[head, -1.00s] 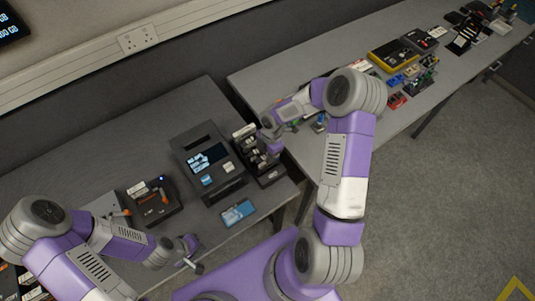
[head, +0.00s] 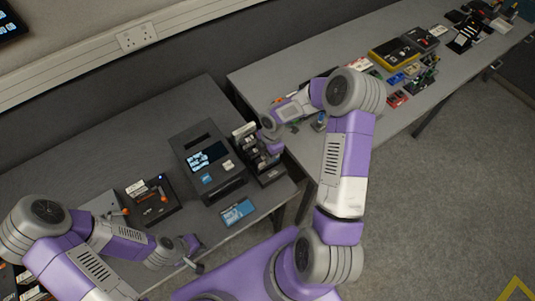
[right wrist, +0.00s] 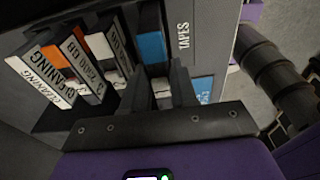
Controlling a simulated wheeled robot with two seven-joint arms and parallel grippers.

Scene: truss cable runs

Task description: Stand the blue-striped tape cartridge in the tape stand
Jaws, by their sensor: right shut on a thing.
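The dark tape stand (head: 272,176), marked TAPES in the right wrist view (right wrist: 184,35), stands at the right end of the near table. My right gripper (head: 272,147) is down at the stand, seen from above. In the right wrist view my right gripper (right wrist: 163,92) is shut on the blue-striped tape cartridge (right wrist: 152,46), which is upright beside the stand's right wall. Its lower end is hidden, so I cannot tell how deep it sits. My left gripper (head: 196,256) hangs at the table's front edge, away from the stand; its jaws are too small to read.
Several white-labelled cartridges (right wrist: 80,60), one with orange, stand left of the blue-striped one. A dark tape device with a screen (head: 207,160) stands left of the stand. A blue card (head: 237,212) lies in front. A black box (head: 152,203) is further left.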

